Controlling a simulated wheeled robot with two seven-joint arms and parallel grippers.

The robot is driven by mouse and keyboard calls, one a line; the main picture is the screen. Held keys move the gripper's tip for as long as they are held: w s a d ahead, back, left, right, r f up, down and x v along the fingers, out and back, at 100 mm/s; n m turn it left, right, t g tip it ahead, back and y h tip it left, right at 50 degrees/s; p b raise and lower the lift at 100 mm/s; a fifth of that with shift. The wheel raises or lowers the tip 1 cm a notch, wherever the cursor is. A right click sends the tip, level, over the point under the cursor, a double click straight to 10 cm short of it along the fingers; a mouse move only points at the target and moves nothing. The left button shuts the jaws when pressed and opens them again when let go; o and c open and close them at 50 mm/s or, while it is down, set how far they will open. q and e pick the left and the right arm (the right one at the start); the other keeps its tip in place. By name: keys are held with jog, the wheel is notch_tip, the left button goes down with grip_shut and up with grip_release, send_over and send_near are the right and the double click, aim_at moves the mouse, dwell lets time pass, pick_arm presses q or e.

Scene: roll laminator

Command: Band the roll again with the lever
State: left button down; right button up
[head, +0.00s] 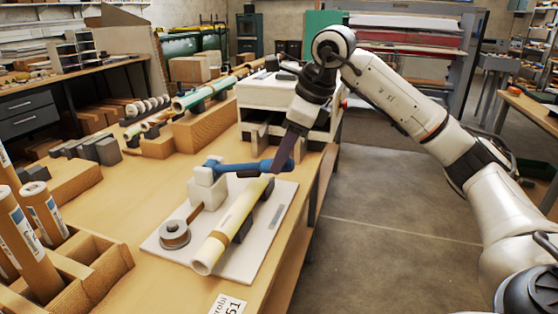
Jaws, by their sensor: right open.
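A cream roll (231,227) lies on dark supports on a white base plate (257,243), its open end toward me. A blue lever (240,168) extends right from a pale post (203,186) and passes across the far end of the roll. I cannot tell whether it touches the roll. A small spool (175,233) with a brown strip stands left of the roll. My right gripper (282,160) points down at the lever's right end, its dark fingers open. They hide that end, and I cannot tell whether they touch it. My left gripper is out of view.
Cardboard tubes (42,212) stand in a wooden rack at the left. Behind the plate are a white cabinet (272,92), a green tube (203,95) and wooden blocks (204,128). The bench edge drops to open floor (400,230) on the right.

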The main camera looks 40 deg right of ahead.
jog(key=shift+x, duration=1.15)
